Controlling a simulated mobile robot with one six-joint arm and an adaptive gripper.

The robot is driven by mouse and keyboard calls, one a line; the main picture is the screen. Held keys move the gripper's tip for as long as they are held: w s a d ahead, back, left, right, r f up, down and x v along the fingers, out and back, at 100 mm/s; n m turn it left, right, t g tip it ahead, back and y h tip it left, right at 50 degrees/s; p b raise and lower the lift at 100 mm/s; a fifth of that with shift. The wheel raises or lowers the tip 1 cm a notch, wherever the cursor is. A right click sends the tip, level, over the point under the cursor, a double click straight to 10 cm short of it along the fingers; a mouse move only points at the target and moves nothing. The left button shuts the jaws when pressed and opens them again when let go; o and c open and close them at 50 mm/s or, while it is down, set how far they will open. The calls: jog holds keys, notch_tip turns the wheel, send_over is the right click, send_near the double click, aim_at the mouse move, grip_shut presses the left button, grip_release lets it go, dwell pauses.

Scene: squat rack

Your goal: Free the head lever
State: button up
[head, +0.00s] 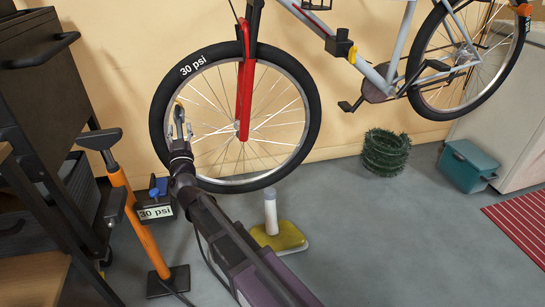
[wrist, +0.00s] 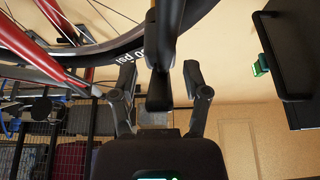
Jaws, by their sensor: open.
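My gripper (head: 181,120) is open in front of the left side of the bicycle's front wheel (head: 308,120). In the wrist view, a dark bar (wrist: 161,88) hangs between the spread fingers of my gripper (wrist: 158,78). I cannot tell if it touches them or is the lever.
A dark cabinet (head: 45,100) stands at the left. A yellow-based stand (head: 285,238) is below the wheel. A green wire coil (head: 385,153), a teal box (head: 467,165) and a red mat (head: 520,225) lie to the right.

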jog(key=shift+s+r+g+h+p, duration=0.1)
jog(key=shift+s+r+g+p, duration=0.1)
jog(key=shift+g+p, duration=0.85)
jog(key=shift+s+r+g+h+p, duration=0.15)
jog(key=shift+g+p, duration=0.35)
jog(key=shift+p, duration=1.2)
jog(key=shift+s+r+g+h+p, duration=0.1)
jog(key=shift+r+g+p, duration=0.15)
jog(key=shift+g+p, duration=0.8)
jog(key=f+v, duration=0.1)
jog(key=v, duration=1.3)
jog(key=w+d+f+m+g+h+p, duration=0.1)
jog(key=w+d+f+g+h, duration=0.1)
jog(key=d, duration=0.7)
jog(key=w+d+f+m+g+h+p, duration=0.1)
jog(key=d+f+m+g+h+p, duration=0.1)
jog(key=d, duration=0.7)
jog(key=w+d+f+m+g+h+p, duration=0.1)
jog(key=w+d+f+g+h, duration=0.1)
jog(key=d+h, duration=0.3)
jog(key=shift+w+d+f+m+g+p, duration=0.4)
jog(key=shift+d+g, duration=0.3)
jog(key=shift+d, duration=1.5)
jog(key=shift+s, duration=0.1)
